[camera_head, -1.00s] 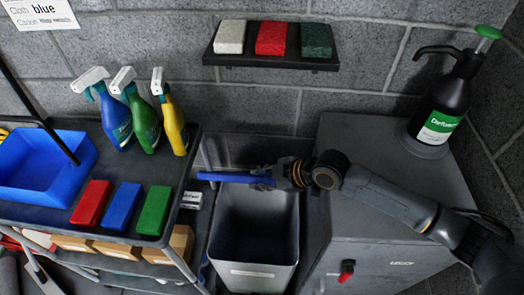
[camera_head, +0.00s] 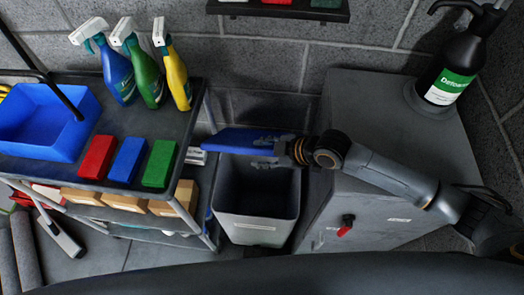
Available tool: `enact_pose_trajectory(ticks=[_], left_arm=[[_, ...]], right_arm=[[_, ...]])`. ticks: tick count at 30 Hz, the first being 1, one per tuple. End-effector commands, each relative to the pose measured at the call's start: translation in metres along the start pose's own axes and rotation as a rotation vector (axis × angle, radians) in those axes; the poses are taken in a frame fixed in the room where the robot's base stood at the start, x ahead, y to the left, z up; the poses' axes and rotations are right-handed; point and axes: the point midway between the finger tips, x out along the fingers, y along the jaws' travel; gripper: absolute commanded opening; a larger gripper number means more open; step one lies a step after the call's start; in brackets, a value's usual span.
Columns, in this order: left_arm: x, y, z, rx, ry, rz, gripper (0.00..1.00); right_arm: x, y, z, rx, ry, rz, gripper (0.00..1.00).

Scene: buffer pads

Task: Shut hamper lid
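The hamper is a grey open-topped bin (camera_head: 256,228) standing on the floor between the cart and the grey cabinet. Its blue lid (camera_head: 232,141) is raised at the back of the opening, and the dark inside of the bin shows below it. My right gripper (camera_head: 266,152) reaches in from the right and is at the right part of the lid, over the back of the opening. Its fingers overlap the lid in the picture. I cannot tell whether they grip it or only touch it. My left gripper is not in view.
A cart (camera_head: 190,130) with a blue tub (camera_head: 50,150), spray bottles and coloured blocks stands close on the left. The grey cabinet (camera_head: 390,110) carries a black pump bottle (camera_head: 450,70). A block wall is behind.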

Motion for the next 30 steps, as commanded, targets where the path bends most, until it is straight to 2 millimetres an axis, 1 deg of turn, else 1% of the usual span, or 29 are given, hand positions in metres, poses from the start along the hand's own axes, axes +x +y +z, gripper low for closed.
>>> enact_pose_trajectory(ticks=[7, 10, 14, 21, 25, 30], left_arm=[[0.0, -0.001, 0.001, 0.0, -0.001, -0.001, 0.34], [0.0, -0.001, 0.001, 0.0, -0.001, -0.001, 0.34], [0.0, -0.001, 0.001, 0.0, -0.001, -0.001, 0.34], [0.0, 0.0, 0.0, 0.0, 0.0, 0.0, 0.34], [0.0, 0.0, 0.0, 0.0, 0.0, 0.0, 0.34], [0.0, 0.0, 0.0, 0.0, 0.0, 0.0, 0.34]], right_arm=[[-0.001, 0.001, -0.002, -0.003, 0.002, 0.002, 0.44], [-0.005, 0.004, -0.006, -0.005, 0.003, 0.003, 0.44], [-0.018, 0.012, -0.02, -0.007, 0.005, 0.004, 0.44], [-0.049, 0.03, -0.05, -0.006, 0.003, 0.003, 0.44], [-0.059, 0.036, -0.06, -0.004, 0.002, 0.002, 0.44], [-0.065, 0.039, -0.066, -0.002, 0.001, 0.0, 0.44]])
